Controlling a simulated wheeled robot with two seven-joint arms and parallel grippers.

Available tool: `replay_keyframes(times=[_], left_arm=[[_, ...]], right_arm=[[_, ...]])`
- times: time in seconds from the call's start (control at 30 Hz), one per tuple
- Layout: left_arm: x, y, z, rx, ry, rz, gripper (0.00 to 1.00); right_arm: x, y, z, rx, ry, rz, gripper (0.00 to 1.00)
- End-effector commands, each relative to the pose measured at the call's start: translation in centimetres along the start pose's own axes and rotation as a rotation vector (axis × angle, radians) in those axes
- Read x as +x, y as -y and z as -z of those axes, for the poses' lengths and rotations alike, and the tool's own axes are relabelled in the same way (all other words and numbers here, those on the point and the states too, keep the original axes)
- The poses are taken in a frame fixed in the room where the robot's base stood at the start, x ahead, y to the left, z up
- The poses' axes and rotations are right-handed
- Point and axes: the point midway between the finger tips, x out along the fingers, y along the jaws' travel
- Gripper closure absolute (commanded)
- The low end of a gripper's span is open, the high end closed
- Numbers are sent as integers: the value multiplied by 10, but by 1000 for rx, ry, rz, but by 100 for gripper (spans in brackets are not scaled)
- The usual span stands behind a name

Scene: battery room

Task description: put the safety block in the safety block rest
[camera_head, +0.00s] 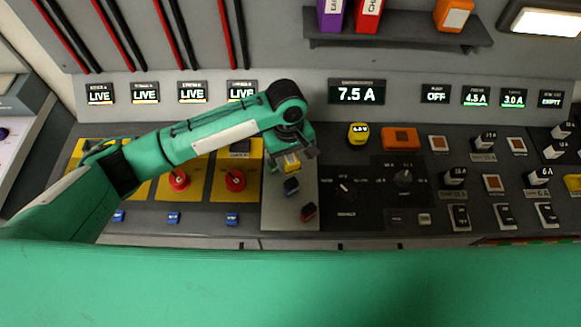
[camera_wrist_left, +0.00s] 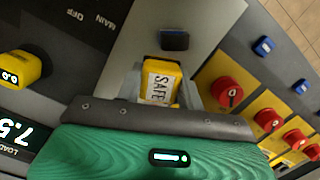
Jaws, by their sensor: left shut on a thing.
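The safety block (camera_head: 290,163) is yellow with a white label, and my left gripper (camera_head: 292,158) is shut on it. In the left wrist view the block (camera_wrist_left: 161,80) shows its "SAFE" label between the fingers. It is over the light grey plate (camera_head: 285,215) of the console. I cannot tell whether it touches the plate. A dark blue piece (camera_head: 291,186) and a dark red piece (camera_head: 308,212) are on that plate, nearer the console's front edge. I cannot tell which part is the safety block rest; it may be hidden under the gripper. My right gripper is not in view.
Red knobs (camera_head: 236,180) on yellow panels are left of the plate. A black dial panel (camera_head: 345,190) and a yellow knob (camera_head: 358,133) are to the right. Displays line the back, below a dark shelf (camera_head: 400,36) holding binders and an orange box.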

Motion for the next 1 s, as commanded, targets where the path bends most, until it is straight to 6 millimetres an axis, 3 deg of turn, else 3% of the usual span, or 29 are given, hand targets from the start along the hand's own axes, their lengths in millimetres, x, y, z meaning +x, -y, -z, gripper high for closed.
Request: replay_keyframes(times=[0.17,0.5,0.87,0.9,1.0], left_arm=[[17,0,2,1,0,0,86],[59,0,7,1,0,0,86],[62,0,8,0,0,0,86],[63,0,8,0,0,0,60],[63,0,8,0,-1,0,41]], right_arm=[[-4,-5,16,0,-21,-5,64],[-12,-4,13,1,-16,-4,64],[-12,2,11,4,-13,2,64],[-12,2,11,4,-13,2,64],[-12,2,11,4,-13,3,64]])
